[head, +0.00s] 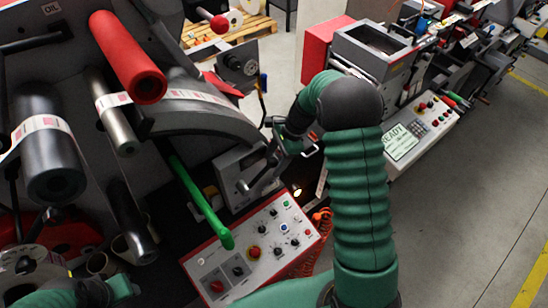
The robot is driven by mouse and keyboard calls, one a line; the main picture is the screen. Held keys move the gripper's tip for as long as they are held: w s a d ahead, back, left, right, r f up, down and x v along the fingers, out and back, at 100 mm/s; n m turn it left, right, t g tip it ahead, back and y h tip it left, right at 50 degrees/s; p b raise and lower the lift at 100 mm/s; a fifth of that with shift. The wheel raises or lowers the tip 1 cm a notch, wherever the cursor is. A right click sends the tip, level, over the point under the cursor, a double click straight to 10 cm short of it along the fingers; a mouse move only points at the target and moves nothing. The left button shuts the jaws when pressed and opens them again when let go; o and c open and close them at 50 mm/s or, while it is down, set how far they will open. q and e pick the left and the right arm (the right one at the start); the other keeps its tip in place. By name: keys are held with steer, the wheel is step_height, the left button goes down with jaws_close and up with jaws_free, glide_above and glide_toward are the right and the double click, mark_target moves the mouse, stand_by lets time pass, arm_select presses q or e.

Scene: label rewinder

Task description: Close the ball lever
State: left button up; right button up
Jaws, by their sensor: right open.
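A red ball knob (219,24) on a short lever shows at the top, beside the upper part of the rewinder; I take it as the ball lever. My right gripper (268,168) is open, below and to the right of the knob and clear of it. It is in front of the grey box with a dial, with nothing seen between its fingers. A green rod handle (202,203) slants down to the left of this gripper. My left arm shows at the bottom left corner; its gripper (124,287) is partly seen and its jaws are unclear.
A control panel (256,247) with knobs and red buttons lies below the right gripper. A red roller (128,57) and metal rollers stick out at the left. Another machine with a keypad panel (417,130) stands at the right. The grey floor at far right is clear.

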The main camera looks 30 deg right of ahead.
steer(key=shift+s+a+r, duration=0.1)
steer(key=shift+s+a, duration=0.15)
steer(key=shift+s, duration=0.05)
steer(key=shift+w+a, duration=0.3)
steer(key=shift+a, duration=0.15)
steer(key=c, duration=1)
steer(key=shift+d, duration=0.1)
jaws_close()
steer(key=shift+d, duration=0.15)
steer(key=shift+r, duration=0.15)
